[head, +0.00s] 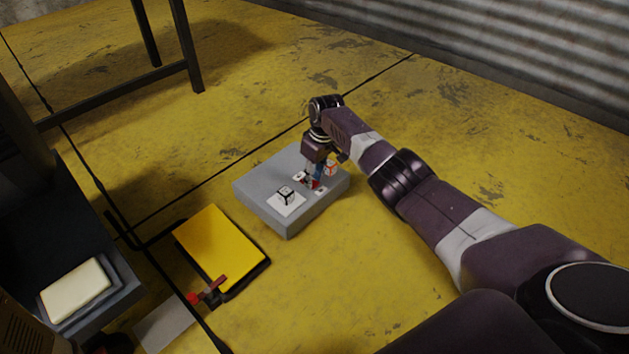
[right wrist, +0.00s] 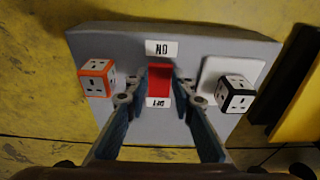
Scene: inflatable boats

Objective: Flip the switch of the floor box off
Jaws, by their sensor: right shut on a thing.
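The floor box (head: 262,190) is a grey slab on the yellow floor in the middle of the head view. Its red switch (right wrist: 159,78) sits between an ON label (right wrist: 162,48) and an OFF label (right wrist: 158,102), both upside down in the right wrist view. My right gripper (head: 314,181) reaches down onto the box. Its two blue-grey fingers (right wrist: 158,88) are closed in on both sides of the red switch, nearer its OFF end. The fingers partly hide the switch in the head view. My left gripper is not in view.
An orange-edged socket cube (right wrist: 96,79) and a black-edged one (right wrist: 235,95) flank the switch on the box. A yellow pad (head: 220,245) and a red-handled item (head: 207,292) lie nearby. Dark table legs (head: 190,50) stand behind.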

